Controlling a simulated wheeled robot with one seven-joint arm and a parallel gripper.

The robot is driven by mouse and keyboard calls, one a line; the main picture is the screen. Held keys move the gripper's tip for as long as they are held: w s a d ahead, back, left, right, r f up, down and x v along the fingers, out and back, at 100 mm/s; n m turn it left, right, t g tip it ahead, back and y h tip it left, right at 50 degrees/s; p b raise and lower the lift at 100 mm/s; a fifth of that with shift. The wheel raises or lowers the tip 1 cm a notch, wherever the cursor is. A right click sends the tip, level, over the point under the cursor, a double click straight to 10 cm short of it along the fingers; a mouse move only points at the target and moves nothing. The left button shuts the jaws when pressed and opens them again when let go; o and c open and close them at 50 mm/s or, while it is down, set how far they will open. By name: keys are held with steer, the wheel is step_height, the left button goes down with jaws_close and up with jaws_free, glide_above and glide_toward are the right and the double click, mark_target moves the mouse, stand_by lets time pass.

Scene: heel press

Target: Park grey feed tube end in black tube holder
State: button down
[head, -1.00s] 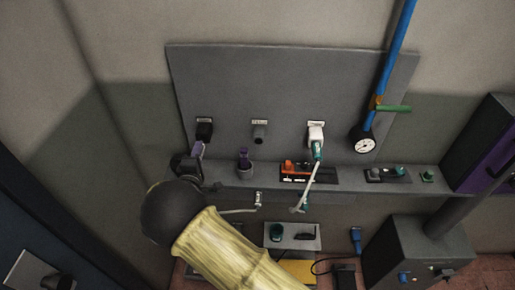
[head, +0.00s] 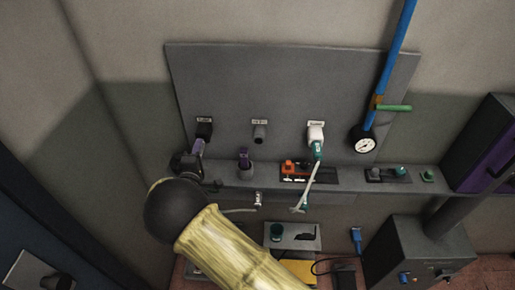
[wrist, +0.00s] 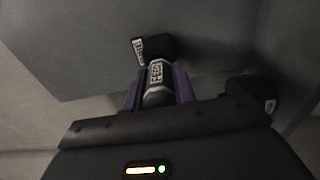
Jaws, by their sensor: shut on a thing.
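The black tube holder (head: 204,130) is at the left of the grey wall panel, below a small label. My gripper (head: 198,147) is just below it, its purple fingers pointing up at it. In the wrist view my gripper (wrist: 155,92) is shut on the dark feed tube end (wrist: 156,78), which has a white label band reading FEED. The tube end lines up with the black holder (wrist: 158,46) and its far end meets it in the picture. I cannot tell whether it touches or is inside.
A grey port (head: 259,133) and a white port (head: 316,133) with a teal-ended tube sit right of the holder. A dark round piece (wrist: 252,92) is close right of my gripper in the wrist view.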

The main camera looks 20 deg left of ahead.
steer(key=shift+x, duration=1)
steer(key=c, duration=1.1)
jaws_free()
steer(key=shift+o, duration=0.2)
steer(key=shift+s+b, duration=0.1)
steer(key=shift+b, duration=0.2)
steer(key=shift+s+d+f, duration=0.1)
steer(key=shift+s+d, duration=0.05)
steer(key=shift+s, duration=0.4)
steer(key=b+v, duration=0.5)
steer(key=v, duration=1.1)
